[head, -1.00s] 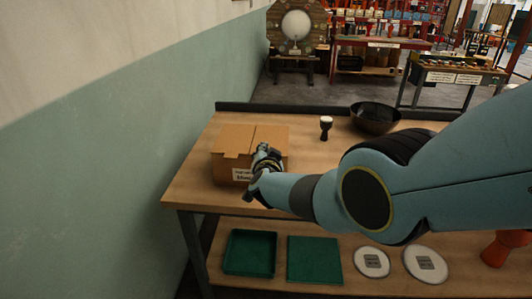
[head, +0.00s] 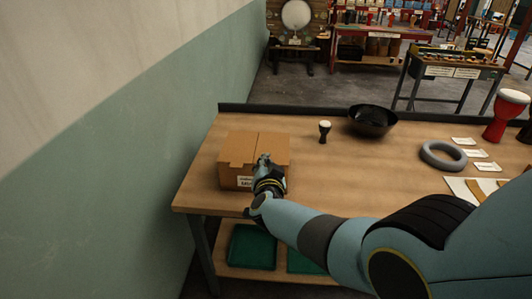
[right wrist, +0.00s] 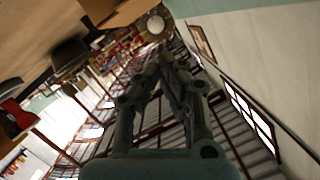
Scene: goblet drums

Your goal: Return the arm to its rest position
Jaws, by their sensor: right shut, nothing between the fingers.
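My right arm reaches in from the lower right in the head view. Its gripper (head: 263,160) is in front of the cardboard box (head: 236,150) and overlaps it in the picture; whether they touch I cannot tell. In the right wrist view the gripper (right wrist: 168,58) has its fingers together with nothing between them. The box edge (right wrist: 100,10) shows at the top of that view. My left gripper is not in view.
The wooden table (head: 330,180) carries a small goblet drum (head: 324,131), a black bowl (head: 372,120), a grey ring (head: 443,155) and a red drum (head: 506,115). A green tray (head: 251,247) is on the lower shelf. A wall stands at left; the table's middle is clear.

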